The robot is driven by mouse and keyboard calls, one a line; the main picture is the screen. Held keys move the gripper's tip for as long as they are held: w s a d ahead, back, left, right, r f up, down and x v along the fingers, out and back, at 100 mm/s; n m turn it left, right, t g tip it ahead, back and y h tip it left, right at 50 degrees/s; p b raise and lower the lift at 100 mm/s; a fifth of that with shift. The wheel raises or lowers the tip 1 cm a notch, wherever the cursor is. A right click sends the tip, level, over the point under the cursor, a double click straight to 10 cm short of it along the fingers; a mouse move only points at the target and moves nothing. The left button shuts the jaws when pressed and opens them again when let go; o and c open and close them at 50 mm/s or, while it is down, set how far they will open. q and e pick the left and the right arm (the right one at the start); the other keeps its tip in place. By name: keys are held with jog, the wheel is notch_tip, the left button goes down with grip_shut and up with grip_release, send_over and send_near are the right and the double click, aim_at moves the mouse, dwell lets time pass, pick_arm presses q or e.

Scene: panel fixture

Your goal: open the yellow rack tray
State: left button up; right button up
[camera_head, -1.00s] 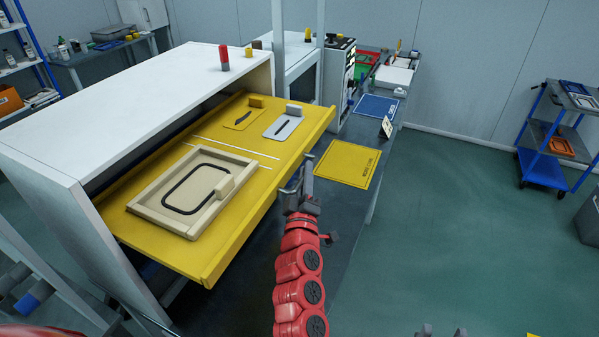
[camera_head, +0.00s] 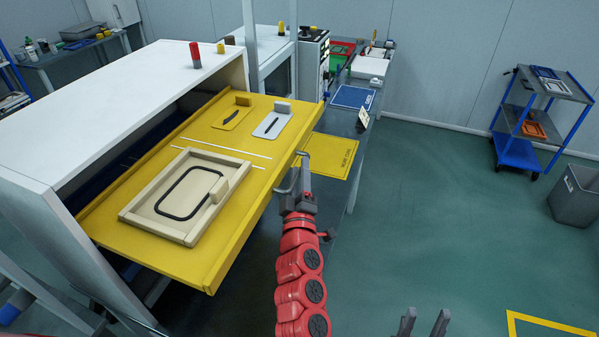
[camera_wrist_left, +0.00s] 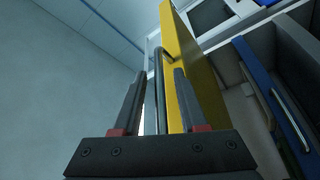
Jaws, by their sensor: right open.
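The yellow rack tray (camera_head: 225,262) stands well out of the white rack (camera_head: 95,105), which still covers its back part. A grey bar handle (camera_wrist_left: 160,88) is on the tray's front. My right gripper (camera_head: 425,322) is open and empty at the bottom edge, away from the tray.
On the tray lie a beige framed board (camera_head: 180,228) and small yellow and grey plates. A dark bench with a yellow mat (camera_head: 330,155) and a blue mat (camera_head: 353,97) lies beyond. A blue trolley (camera_head: 520,150) and grey bin (camera_head: 580,195) stand right. Green floor between is free.

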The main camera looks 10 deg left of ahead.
pick_arm(q)
jog(key=shift+s, duration=0.1)
jog(key=shift+s+d+f, duration=0.1)
jog(key=shift+s+f, duration=0.05)
jog(key=shift+s, duration=0.1)
jog(key=v, duration=1.6)
jog(key=shift+s+b, duration=0.3)
jog(key=shift+s, duration=0.05)
